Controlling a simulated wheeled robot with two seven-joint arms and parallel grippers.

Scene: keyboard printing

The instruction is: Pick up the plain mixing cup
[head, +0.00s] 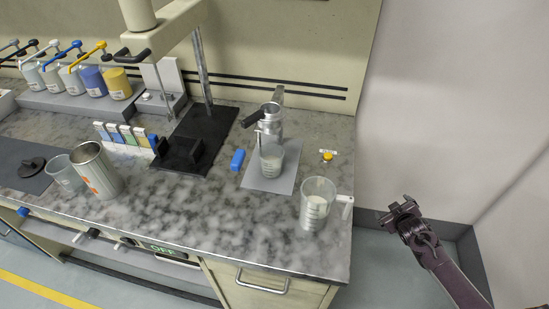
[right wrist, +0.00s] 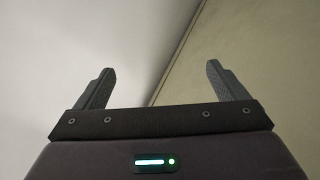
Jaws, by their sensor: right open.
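Several cups stand on the speckled grey counter (head: 190,215), and I cannot tell for certain which is the plain mixing cup. A clear cup with pale contents (head: 271,160) stands on a grey mat under a metal fitting. At the left are a metal cup with an orange mark (head: 95,170) and an empty-looking clear cup (head: 64,173). My right gripper (head: 399,210) is open and empty, off the counter to the right; its spread fingers show in the wrist view (right wrist: 158,80).
A black-based stand (head: 205,125) with an overhanging arm is at the back middle. Several pump bottles (head: 90,78) line a shelf at the back left. A blue block (head: 238,159) and a small orange-capped item (head: 327,156) lie nearby. The front middle of the counter is clear.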

